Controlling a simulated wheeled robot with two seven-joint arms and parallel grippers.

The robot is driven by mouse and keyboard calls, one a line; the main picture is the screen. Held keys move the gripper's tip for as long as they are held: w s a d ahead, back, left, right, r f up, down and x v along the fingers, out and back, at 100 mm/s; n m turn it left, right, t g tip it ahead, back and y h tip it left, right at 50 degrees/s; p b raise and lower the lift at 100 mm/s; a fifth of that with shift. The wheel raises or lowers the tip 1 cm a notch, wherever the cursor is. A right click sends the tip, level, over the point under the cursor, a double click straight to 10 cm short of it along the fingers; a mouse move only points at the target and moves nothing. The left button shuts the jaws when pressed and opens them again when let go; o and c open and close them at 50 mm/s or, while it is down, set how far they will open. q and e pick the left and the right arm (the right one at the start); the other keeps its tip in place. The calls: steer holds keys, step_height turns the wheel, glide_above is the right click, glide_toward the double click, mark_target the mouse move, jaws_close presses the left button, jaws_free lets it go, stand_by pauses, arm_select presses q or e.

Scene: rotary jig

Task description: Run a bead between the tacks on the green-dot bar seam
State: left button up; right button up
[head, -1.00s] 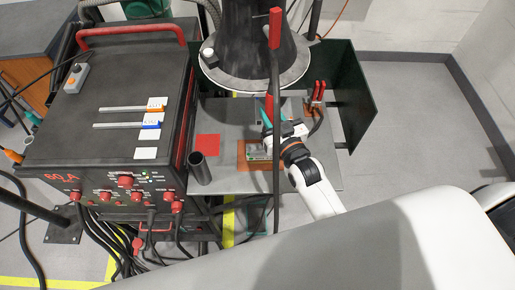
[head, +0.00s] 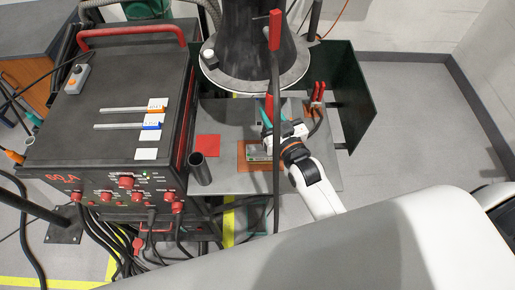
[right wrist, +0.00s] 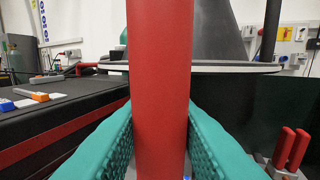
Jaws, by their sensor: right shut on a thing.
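My right gripper (head: 268,112) has teal fingers and is over the metal table, just behind the workpiece. In the right wrist view its fingers (right wrist: 160,140) are shut on an upright red cylindrical handle (right wrist: 160,70). The handle's lower end is hidden, so I cannot see a tip. The small grey bar workpiece (head: 257,153) lies on a brown plate (head: 247,165), partly hidden by a dark upright rod and my wrist. The green dot, tacks and seam are too small to tell apart. My left gripper is not in view.
A black welding machine (head: 110,120) stands at the left. The table (head: 225,182) bears a red square (head: 207,146), a dark tube (head: 201,170) and red-handled tools (head: 317,92). A dark round column (head: 252,50) rises behind. A red-topped rod (head: 276,80) crosses before the workpiece.

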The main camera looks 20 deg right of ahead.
mark_target(274, 106)
step_height(274, 106, up, 3)
steer(key=shift+f+p, duration=0.15)
steer(key=shift+p, duration=0.85)
steer(key=shift+r, duration=1.05)
